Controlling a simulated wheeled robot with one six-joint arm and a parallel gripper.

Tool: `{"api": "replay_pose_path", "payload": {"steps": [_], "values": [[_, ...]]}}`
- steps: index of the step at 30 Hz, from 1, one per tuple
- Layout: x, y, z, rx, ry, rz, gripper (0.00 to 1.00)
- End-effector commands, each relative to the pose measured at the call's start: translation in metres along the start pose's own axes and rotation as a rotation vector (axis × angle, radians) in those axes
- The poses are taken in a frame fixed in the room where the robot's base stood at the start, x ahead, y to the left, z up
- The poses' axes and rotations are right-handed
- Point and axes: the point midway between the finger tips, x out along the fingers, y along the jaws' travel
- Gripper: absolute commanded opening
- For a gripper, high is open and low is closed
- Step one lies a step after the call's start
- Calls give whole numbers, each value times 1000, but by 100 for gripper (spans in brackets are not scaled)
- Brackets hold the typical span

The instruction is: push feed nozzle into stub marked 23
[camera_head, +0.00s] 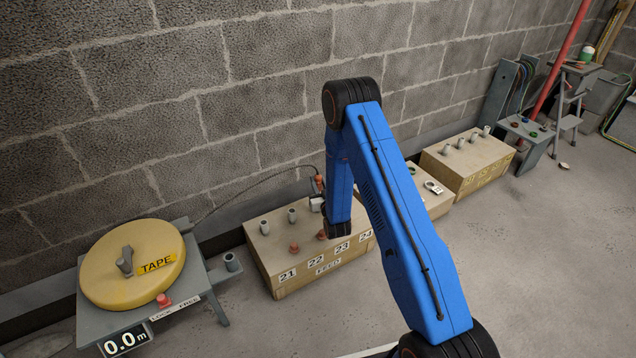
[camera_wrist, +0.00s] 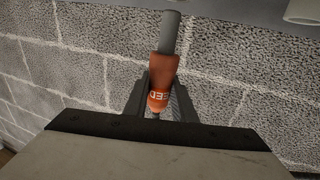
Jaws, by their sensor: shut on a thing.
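The feed nozzle (camera_wrist: 163,75) is orange with "FEED" lettering, and my gripper (camera_wrist: 160,100) is shut on it in the wrist view. A grey cylinder (camera_wrist: 170,33) continues from its far end; I cannot tell whether this is the nozzle's tip or a stub. In the head view the orange nozzle (camera_head: 319,182) shows above the back of the tan FEED box (camera_head: 290,290), beside my blue arm. The label 23 (camera_head: 342,248) is on the box front. A pale shape (camera_head: 316,204) below the nozzle may be stub 23 or part of my gripper. My arm hides stub 24's place.
Grey stubs stand behind labels 21 (camera_head: 264,228) and 22 (camera_head: 292,215), with orange knobs (camera_head: 294,247) in front. A yellow tape reel (camera_head: 130,265) stands left, its cable running to the nozzle. More boxes (camera_head: 468,165) stand right. A block wall is close behind.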

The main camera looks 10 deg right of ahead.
Motion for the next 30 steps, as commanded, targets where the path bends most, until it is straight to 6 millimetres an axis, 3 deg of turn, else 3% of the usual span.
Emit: {"api": "replay_pose_path", "payload": {"steps": [30], "values": [[0, 0, 9, 0, 1, 0, 0]]}}
